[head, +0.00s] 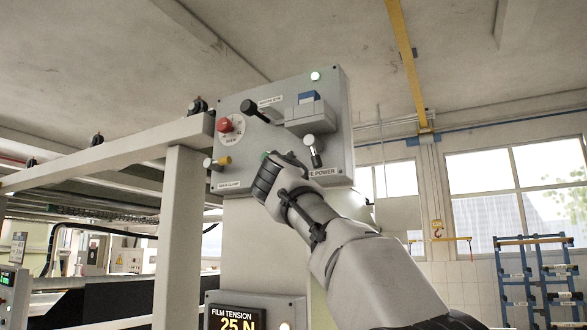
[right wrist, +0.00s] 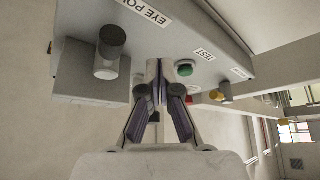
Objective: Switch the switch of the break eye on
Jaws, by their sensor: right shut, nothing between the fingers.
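A grey control panel (head: 262,148) stands in front of me. Its switch by the partly hidden "EYE POWER" label (head: 322,172) is a short dark lever with a pale round end (head: 312,148). In the right wrist view, that switch is the grey and dark cylinder (right wrist: 110,52) left of the fingers. My right gripper (head: 274,160) is at the panel's lower middle, left of the switch and apart from it. It is shut and empty. In the right wrist view the fingertips (right wrist: 165,68) are beside a green button (right wrist: 185,70); contact cannot be told. My left gripper is out of view.
The panel also bears a black lever (head: 250,108), a red knob (head: 225,125), a yellow-collared knob (head: 218,162) and a grey block with a blue top (head: 310,112). A "FILM TENSION" display (head: 237,316) is below. A pale frame beam (head: 110,152) runs left.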

